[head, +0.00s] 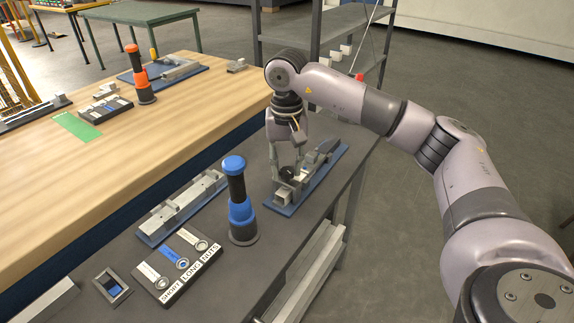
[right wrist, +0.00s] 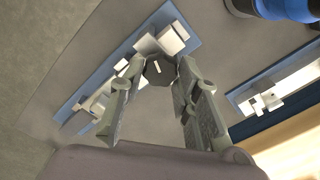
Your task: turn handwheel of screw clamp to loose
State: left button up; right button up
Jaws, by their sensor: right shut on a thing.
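The screw clamp (head: 281,193) is a grey metal fixture on a blue base plate (head: 322,172), lying on the dark bench top near its right edge. Its handwheel (right wrist: 160,70) is a dark, many-sided knob with a light mark on its face. My right gripper (head: 286,171) points down over the clamp, its two fingers on either side of the handwheel. In the right wrist view, the fingertips close on the handwheel from both sides. In the head view, the fingers partly hide the handwheel. My left gripper is in neither view.
A blue-and-black cylindrical tool (head: 241,208) stands left of the clamp. A second blue plate with a metal fixture (head: 183,206) lies farther left. A labelled dark tray (head: 178,262) is at the front. A wooden table (head: 200,110) adjoins the bench, with an orange tool (head: 141,80) upright on it.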

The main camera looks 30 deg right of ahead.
aim_at(287, 169)
jog(key=shift+w+r+n, duration=0.1)
jog(key=shift+r+n, duration=0.05)
jog(key=shift+n, duration=0.15)
jog(key=o, duration=1.2)
jog(key=shift+c, duration=0.2)
notch_tip(287, 169, up, 12)
dwell(0.4)
